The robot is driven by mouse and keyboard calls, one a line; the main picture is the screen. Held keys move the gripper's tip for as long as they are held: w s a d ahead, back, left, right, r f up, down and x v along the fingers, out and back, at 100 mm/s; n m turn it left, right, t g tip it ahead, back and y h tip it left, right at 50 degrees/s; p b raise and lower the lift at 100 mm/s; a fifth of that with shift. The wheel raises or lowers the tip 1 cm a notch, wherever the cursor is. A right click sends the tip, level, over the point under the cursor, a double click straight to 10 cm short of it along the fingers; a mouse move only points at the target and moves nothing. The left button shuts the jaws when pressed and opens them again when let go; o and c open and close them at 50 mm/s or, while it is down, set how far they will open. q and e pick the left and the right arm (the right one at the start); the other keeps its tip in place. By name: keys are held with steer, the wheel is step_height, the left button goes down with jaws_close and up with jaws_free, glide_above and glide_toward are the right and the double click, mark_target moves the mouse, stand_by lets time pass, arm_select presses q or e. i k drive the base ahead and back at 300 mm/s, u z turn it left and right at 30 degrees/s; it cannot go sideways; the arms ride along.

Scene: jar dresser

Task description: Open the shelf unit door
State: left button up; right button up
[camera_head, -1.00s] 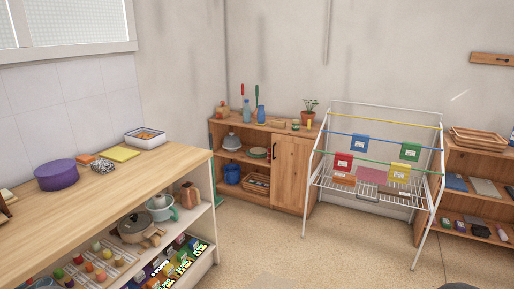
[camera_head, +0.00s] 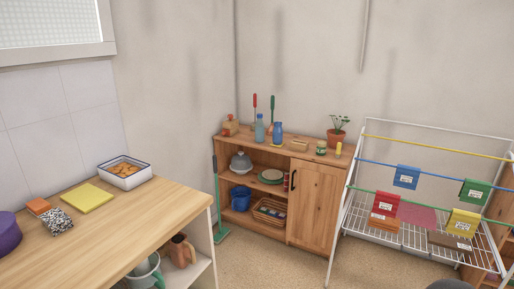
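The wooden shelf unit (camera_head: 285,153) stands against the back wall in the head view. Its left half is open shelving. Its right half has a wooden door (camera_head: 315,204), which is shut. A dark vertical handle (camera_head: 293,180) is on the door's left edge. The unit is some distance away, beyond the counter. Neither of my grippers is in view.
A wooden-topped counter (camera_head: 120,219) fills the lower left. A drying rack (camera_head: 400,240) stands at the right, with its left leg close to the door's right side. A green broom (camera_head: 217,205) leans by the unit's left side. Open floor (camera_head: 265,262) lies before the unit.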

mark_target(316, 190)
steer(key=z, duration=0.1)
steer(key=i, duration=1.5)
steer(key=z, duration=0.35)
steer(key=i, duration=1.15)
steer(key=z, duration=0.1)
